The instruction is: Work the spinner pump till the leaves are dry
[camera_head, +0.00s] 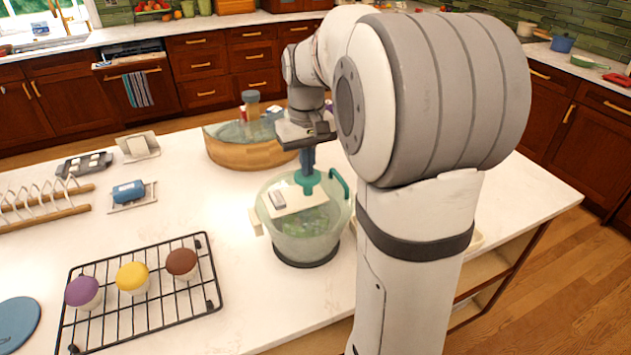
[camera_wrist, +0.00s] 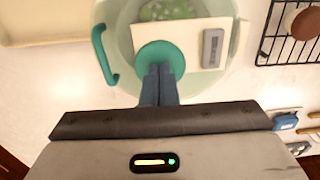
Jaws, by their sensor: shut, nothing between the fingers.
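The salad spinner (camera_head: 305,235) stands on the white counter, a clear bowl on a dark base with green leaves (camera_head: 308,217) showing inside. A pale plate with a grey bar lies across its top, and a teal round pump knob (camera_head: 307,181) rises from it. A teal handle (camera_head: 340,185) curves at its side; it also shows in the wrist view (camera_wrist: 104,52). My gripper (camera_head: 307,165) is shut and empty, pointing down with its fingertips at the knob. In the wrist view the fingers (camera_wrist: 159,72) overlap the teal knob (camera_wrist: 160,55); whether they touch it is hard to tell.
A blue sponge (camera_head: 128,192) on a holder and a wooden dish rack (camera_head: 45,205) lie left. Clear counter lies between.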

